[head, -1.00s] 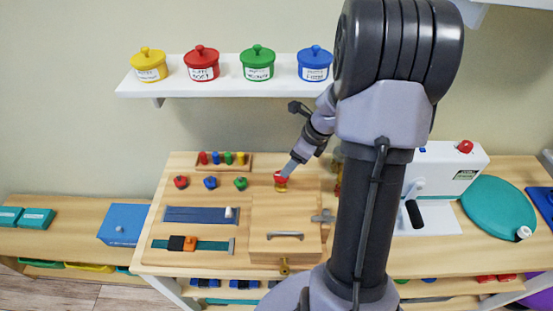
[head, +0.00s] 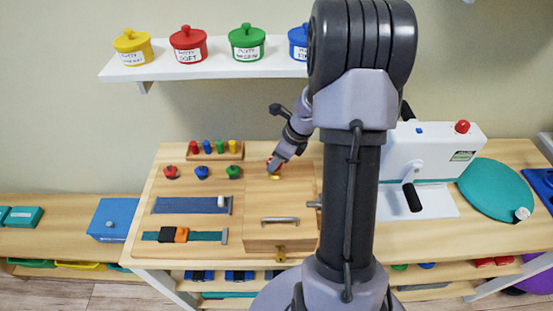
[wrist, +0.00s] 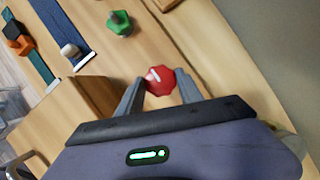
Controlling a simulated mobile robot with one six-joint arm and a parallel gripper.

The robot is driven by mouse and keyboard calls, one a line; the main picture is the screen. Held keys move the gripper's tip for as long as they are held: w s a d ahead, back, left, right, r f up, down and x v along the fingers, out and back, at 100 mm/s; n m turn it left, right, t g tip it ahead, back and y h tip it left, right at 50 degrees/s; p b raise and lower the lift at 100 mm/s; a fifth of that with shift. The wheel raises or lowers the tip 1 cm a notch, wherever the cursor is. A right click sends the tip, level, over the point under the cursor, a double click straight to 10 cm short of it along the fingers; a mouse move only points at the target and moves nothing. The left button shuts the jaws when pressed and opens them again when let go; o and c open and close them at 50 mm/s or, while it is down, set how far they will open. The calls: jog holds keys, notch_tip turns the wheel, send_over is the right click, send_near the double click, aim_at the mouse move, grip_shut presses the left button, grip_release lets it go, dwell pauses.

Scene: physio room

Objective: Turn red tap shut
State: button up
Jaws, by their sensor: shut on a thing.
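The red tap (wrist: 159,80) has a faceted red handle with a white mark on top. In the wrist view it sits between the two fingers of my gripper (wrist: 158,92), which are shut on it from both sides. In the head view my gripper (head: 276,163) is at the back of the wooden box on the board, and the red handle is mostly hidden by the fingers. A bit of the tap's brass base (head: 275,177) shows below the fingers.
Red, blue and green knobs (head: 202,172) stand left of the tap. Behind them is a peg rack (head: 214,151). A metal handle (head: 280,220) is on the wooden box. A white crank machine (head: 430,150) and a teal disc (head: 495,190) stand on the right.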

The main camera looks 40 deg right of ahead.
jog(key=shift+r+m+p, duration=0.1)
jog(key=shift+m+p, duration=0.2)
